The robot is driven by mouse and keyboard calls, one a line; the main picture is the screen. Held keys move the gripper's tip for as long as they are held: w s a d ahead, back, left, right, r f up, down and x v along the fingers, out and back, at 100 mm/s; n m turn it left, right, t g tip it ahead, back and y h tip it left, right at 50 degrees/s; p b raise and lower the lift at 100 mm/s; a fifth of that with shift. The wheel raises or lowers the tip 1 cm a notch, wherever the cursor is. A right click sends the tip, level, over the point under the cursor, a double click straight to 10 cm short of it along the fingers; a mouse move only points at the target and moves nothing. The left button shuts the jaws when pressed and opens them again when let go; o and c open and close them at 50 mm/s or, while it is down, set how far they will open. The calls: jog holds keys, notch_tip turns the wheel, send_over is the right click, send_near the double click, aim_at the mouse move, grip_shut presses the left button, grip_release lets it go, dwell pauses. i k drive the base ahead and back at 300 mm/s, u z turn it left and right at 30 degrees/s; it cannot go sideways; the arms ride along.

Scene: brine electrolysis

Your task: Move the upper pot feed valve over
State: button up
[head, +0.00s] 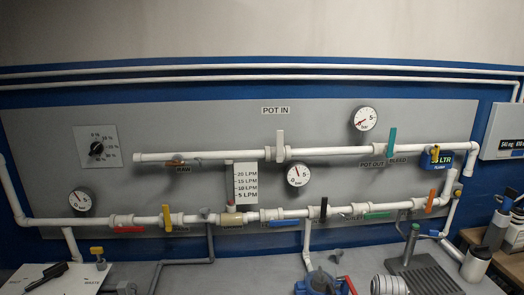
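The valve under the "POT IN" label, which I take as the upper pot feed valve (280,143), is on the upper white pipe in the head view. Its pale grey lever stands upright, across the horizontal pipe. I cannot make out my gripper in this view.
Along the same pipe are a brown lever (177,163) by "RAW", a teal lever (392,140) by "BLEED" and a yellow lever (435,153). A gauge (298,175) hangs just below the valve. The lower pipe (285,214) carries several coloured levers. Bench items crowd the bottom edge.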

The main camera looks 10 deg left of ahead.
aim_at(280, 133)
jog(key=u, duration=0.7)
jog(key=i, duration=1)
jog(key=u, duration=0.9)
jog(key=k, duration=0.35)
jog(key=z, duration=0.15)
